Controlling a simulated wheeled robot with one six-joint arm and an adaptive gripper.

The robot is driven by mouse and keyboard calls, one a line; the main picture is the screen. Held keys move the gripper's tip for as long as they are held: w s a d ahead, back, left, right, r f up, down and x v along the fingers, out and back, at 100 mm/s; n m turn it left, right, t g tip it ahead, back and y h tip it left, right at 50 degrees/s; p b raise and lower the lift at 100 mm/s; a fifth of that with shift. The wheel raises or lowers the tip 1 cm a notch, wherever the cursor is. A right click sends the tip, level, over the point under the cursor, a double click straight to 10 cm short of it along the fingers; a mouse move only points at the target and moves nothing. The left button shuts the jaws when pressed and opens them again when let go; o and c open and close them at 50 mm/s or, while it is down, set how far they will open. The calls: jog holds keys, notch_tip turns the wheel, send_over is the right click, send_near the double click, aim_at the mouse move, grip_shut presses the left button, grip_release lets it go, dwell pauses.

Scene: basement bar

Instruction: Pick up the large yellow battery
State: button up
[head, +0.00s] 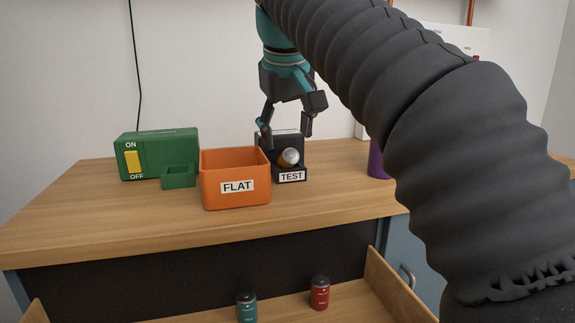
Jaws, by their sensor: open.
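My gripper (286,134) is open and points down above the black holder labelled TEST (292,177) on the counter. A battery (289,157) with a silver end lies tilted in that holder, below the fingers. The little of its side that shows looks orange-brown, so I cannot be sure it is the large yellow one. The left finger overlaps the holder's left edge in the picture. I cannot tell the gap between the fingers and the battery. No other yellow battery shows.
An orange bin labelled FLAT (236,203) stands just left of the holder. A green switch box (171,150) is further left. A purple object (376,163) is at right. A teal battery (247,308) and a red battery (320,293) stand in an open drawer (388,285).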

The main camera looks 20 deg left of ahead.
aim_at(290, 154)
jog(key=shift+d+b+x, duration=0.15)
jog(key=shift+b+x, duration=0.3)
jog(key=shift+x, duration=0.9)
jog(key=shift+d+b+x, duration=0.1)
jog(key=shift+b+x, duration=0.35)
jog(key=shift+x, duration=0.9)
jog(key=shift+w+r, duration=0.1)
jog(key=shift+w, duration=0.05)
grip_shut()
